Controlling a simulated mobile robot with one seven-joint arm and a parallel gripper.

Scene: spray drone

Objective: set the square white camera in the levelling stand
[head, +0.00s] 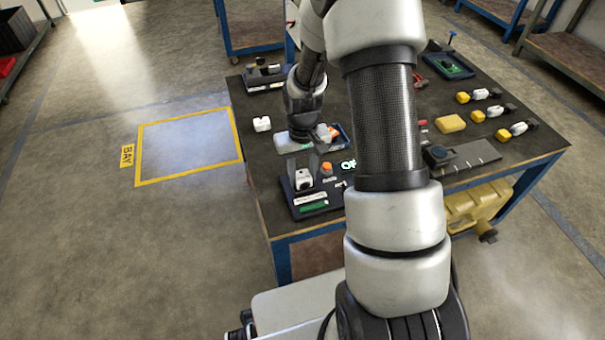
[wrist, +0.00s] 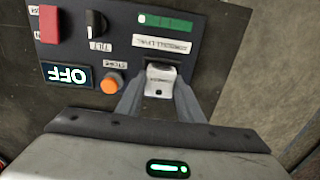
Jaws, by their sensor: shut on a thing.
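The square white camera (head: 304,181) is between the fingers of my gripper (head: 303,171), which is shut on it. In the wrist view, the camera (wrist: 161,82) shows between the two grey fingertips, over a black holder on the levelling stand. The levelling stand (wrist: 110,50) is a dark panel with an "OFF" display, an orange button, a black knob, a red switch and a green level bar. In the head view, the stand (head: 318,207) sits at the table's near left corner. I cannot tell whether the camera is fully down in the holder.
Another small white block (head: 262,124) stands on the dark table (head: 380,125) near its left edge. Several yellow and white parts (head: 495,111) and a yellow block (head: 450,123) lie to the right. A grey and black device (head: 460,155) lies near the front edge.

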